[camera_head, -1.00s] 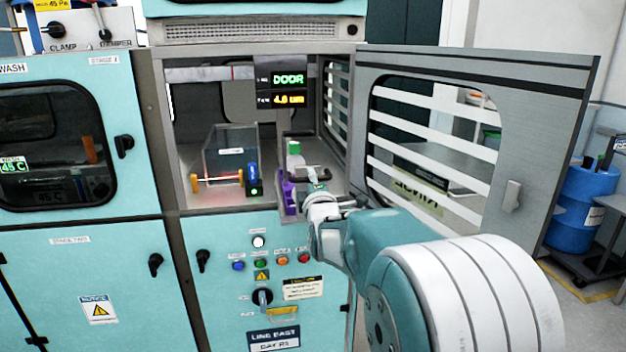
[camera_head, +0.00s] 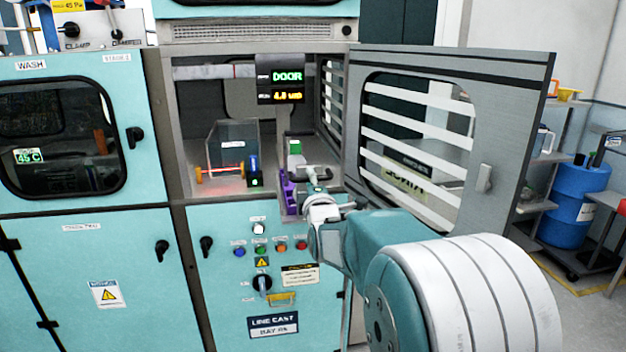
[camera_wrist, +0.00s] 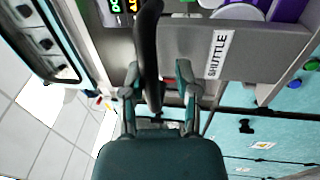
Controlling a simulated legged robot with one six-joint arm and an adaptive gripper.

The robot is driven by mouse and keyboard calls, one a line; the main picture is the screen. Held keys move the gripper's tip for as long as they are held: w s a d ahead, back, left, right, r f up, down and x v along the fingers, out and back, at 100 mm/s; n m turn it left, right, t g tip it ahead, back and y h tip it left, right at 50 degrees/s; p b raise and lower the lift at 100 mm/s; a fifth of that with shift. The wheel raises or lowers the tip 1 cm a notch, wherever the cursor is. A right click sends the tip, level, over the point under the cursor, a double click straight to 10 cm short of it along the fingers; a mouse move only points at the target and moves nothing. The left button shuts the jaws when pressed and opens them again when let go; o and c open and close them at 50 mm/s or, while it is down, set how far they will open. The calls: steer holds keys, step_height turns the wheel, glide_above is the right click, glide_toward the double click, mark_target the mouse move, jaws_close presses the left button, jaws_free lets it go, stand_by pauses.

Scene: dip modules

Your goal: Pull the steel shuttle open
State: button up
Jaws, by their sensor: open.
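The steel shuttle (camera_wrist: 215,50) is a grey panel with a white SHUTTLE label in the wrist view. In the head view its grey body (camera_head: 296,182) stands at the front right of the open bay, partly hidden by my gripper. A dark bar handle (camera_wrist: 148,55) runs between the fingers in the wrist view. My gripper (camera_wrist: 160,92) is open, with a finger on each side of the bar. In the head view my gripper (camera_head: 318,190) is at the bay's front edge by the handle. Whether a finger touches the bar I cannot tell.
The bay door (camera_head: 475,130) with a slatted window stands open to the right, beside my arm. A clear box (camera_head: 232,150) and a purple part (camera_head: 288,190) are in the bay. Buttons (camera_head: 260,229) sit below on the teal front.

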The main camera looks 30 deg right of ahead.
steer(key=shift+a+r, duration=0.15)
steer(key=shift+s, duration=0.2)
steer(key=v, duration=1.1)
steer(key=shift+s+a+f, duration=0.15)
steer(key=shift+s+f, duration=0.05)
steer(key=shift+f, duration=0.05)
steer(key=s+a+f+m+g+y, duration=0.1)
steer(key=s+a+f+m+g, duration=0.2)
steer(key=s, duration=0.4)
steer(key=s+a+f+m+g+y, duration=0.2)
steer(key=s+a+f+m+g, duration=0.2)
steer(key=s+a+m+g, duration=0.2)
steer(key=s+a+f+m+g+y, duration=0.2)
steer(key=s+a+f+m+g, duration=0.1)
steer(key=s, duration=0.7)
steer(key=a+m+g, duration=0.1)
steer(key=m, duration=0.1)
steer(key=shift+a+f+m, duration=0.2)
steer(key=shift+f+m, duration=0.05)
steer(key=shift+m, duration=0.15)
